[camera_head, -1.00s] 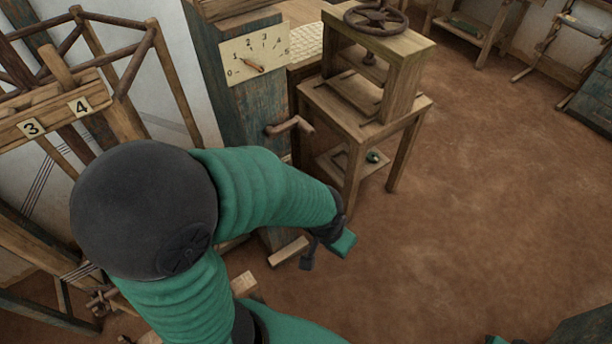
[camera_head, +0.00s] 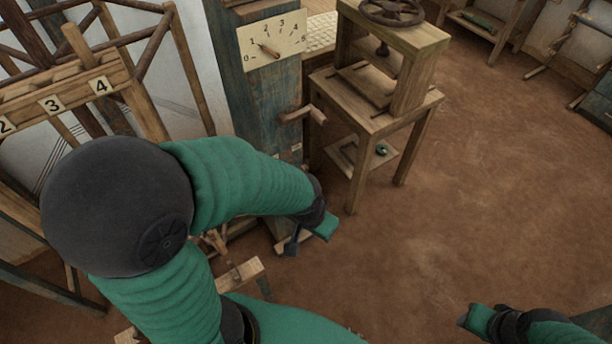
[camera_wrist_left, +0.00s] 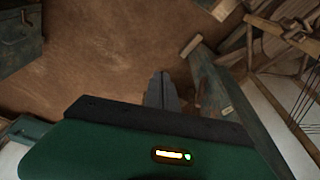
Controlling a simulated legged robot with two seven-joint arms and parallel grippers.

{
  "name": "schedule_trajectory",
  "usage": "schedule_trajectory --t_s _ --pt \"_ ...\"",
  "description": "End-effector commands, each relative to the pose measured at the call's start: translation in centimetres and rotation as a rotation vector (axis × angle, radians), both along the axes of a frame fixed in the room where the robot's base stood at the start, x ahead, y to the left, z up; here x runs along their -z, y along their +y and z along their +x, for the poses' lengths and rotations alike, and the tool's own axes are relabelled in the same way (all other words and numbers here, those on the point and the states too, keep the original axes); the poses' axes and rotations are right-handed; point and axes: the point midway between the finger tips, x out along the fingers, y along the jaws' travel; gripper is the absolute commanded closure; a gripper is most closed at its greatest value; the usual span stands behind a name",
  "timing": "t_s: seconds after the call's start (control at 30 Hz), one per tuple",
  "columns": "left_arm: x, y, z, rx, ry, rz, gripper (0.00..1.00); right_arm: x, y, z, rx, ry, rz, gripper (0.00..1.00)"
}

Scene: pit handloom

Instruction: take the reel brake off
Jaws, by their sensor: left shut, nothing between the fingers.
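A wooden handle (camera_head: 302,115) sticks out from the post below the dial. I cannot tell which part is the reel brake. My left gripper (camera_head: 308,238) is low in front of the post, below the handle and apart from it. In the left wrist view its dark fingers (camera_wrist_left: 162,92) are together with nothing between them. My right gripper (camera_head: 476,319) is at the bottom right over the floor, away from the post; its fingers are unclear.
A wooden frame with number plates (camera_head: 52,104) stands at the left, partly behind my left arm. A small press (camera_head: 408,42) with a handwheel (camera_head: 391,11) sits on a stand right of the post. Wooden blocks (camera_head: 240,275) lie low near my left arm. Brown floor (camera_head: 500,190) is open at right.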

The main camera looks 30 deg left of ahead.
Motion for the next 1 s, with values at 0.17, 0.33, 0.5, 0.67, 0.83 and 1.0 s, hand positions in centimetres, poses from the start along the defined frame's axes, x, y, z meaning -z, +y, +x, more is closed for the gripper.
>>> schedule_trajectory --t_s 0.17,0.33,0.5,0.67,0.83,1.0 --pt "8.7 -0.4 9.1 0.165 -0.181 0.064 1.0 5.9 0.0 0.0 0.0 0.0 0.0 0.64" --pt "20.9 4.5 21.3 0.415 -0.417 0.519 1.0 13.3 0.0 0.0 0.0 0.001 0.0 0.64" --pt "28.0 10.5 25.2 0.634 -0.391 1.144 1.0 18.1 0.0 0.0 0.0 0.001 0.0 0.64" --pt "29.2 12.5 25.2 0.728 -0.292 1.472 1.0 19.4 0.0 0.0 0.0 0.0 0.0 0.64" --pt "28.7 12.8 25.1 0.74 -0.27 1.523 1.0 19.1 0.0 0.0 0.0 0.0 0.0 0.64" --pt "28.8 12.8 25.1 0.741 -0.269 1.52 1.0 19.1 0.0 0.0 0.0 0.0 0.0 0.64"
